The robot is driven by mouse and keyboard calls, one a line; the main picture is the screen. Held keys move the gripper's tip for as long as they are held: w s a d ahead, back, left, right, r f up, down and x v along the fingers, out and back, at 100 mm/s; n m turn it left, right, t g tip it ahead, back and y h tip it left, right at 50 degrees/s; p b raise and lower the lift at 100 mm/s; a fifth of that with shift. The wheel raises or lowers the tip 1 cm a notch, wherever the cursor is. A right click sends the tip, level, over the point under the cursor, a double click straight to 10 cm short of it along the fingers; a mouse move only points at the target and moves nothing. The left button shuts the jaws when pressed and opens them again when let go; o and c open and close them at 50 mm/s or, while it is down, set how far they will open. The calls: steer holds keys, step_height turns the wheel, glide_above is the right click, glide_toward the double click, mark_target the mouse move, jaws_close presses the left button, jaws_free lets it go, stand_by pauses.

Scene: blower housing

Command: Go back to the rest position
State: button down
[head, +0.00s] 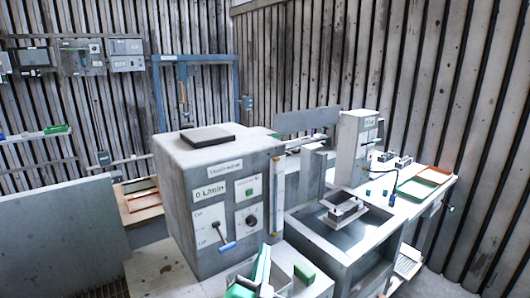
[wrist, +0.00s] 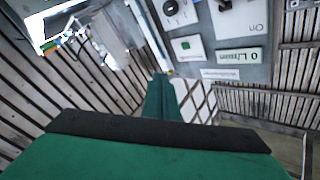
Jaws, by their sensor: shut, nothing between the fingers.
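My gripper (wrist: 164,118) shows in the wrist view as a green finger with a dark pad across the lower part and a narrower green piece beyond it. The fingers are shut and nothing is held. In the head view, green and white parts that look like my gripper (head: 262,268) are at the bottom edge, in front of the grey control box (head: 205,215). The box also shows upside down in the wrist view (wrist: 228,25), with its "0 L/min" label, green button and knob. The rest position is not marked in either view.
A blower housing bench (head: 375,222) with an open basin stands right of the box, bearing an upright grey unit (head: 354,150). A green tray (head: 415,187) and an orange-rimmed tray (head: 434,175) lie at its right. A grey panel (head: 60,245) stands at left. A blue frame (head: 195,58) stands behind.

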steer(key=s+f+n+g+y, duration=0.25)
steer(key=s+f+n, duration=0.35)
steer(key=s+f, duration=1.6)
steer(key=s+f+n, duration=0.1)
steer(key=s+f, duration=0.1)
steer(key=s, duration=0.9)
steer(key=s+f+n+g, duration=0.1)
steer(key=s+f, duration=0.1)
steer(key=s, duration=0.9)
steer(key=shift+s+f, duration=0.2)
steer(key=shift+s, duration=0.1)
steer(key=shift+w, duration=0.25)
steer(key=shift+s+d, duration=0.1)
steer(key=shift+d, duration=0.1)
steer(key=shift+s+a, duration=0.1)
steer(key=shift+a, duration=0.05)
